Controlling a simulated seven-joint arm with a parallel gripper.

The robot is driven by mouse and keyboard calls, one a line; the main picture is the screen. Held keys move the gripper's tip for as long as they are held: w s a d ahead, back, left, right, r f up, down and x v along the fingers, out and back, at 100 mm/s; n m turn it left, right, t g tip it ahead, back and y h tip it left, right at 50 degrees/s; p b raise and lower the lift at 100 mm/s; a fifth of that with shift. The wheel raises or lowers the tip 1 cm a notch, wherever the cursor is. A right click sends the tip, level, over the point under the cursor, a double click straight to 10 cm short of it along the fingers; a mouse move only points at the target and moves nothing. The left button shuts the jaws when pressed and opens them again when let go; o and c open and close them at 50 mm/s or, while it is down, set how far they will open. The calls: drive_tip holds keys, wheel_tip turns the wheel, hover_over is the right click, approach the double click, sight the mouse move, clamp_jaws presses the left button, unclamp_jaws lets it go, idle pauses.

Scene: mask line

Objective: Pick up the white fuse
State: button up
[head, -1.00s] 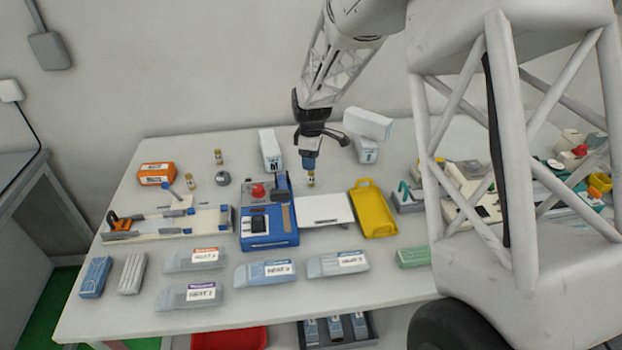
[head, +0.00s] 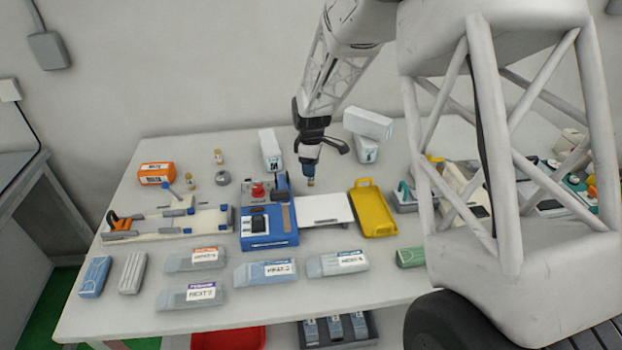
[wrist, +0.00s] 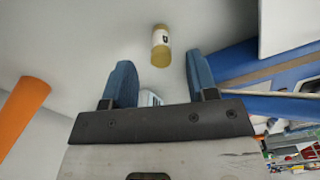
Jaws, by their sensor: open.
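The white fuse (head: 310,183) is a small cylinder with brass-coloured ends and a pale middle band. In the head view it stands upright on the table behind the white plate, its upper part hidden by my gripper. My gripper (head: 309,168) points down just over it. In the wrist view the fuse (wrist: 160,46) shows ahead of the blue fingertips, between their lines. There my gripper (wrist: 158,68) is open, with nothing between the fingers.
A blue device with a red knob (head: 258,190) stands close to the left, with a white plate (head: 325,209) in front and a yellow tray (head: 375,212) to the right. White boxes (head: 368,124) stand behind. Another similar fuse (head: 218,157) stands farther left.

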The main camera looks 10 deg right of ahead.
sight(311, 182)
drive_tip(key=shift+f, duration=2.55)
drive_tip(key=shift+c, duration=0.3)
clamp_jaws()
drive_tip(key=shift+r, duration=0.2)
drive_tip(key=shift+r, duration=4.85)
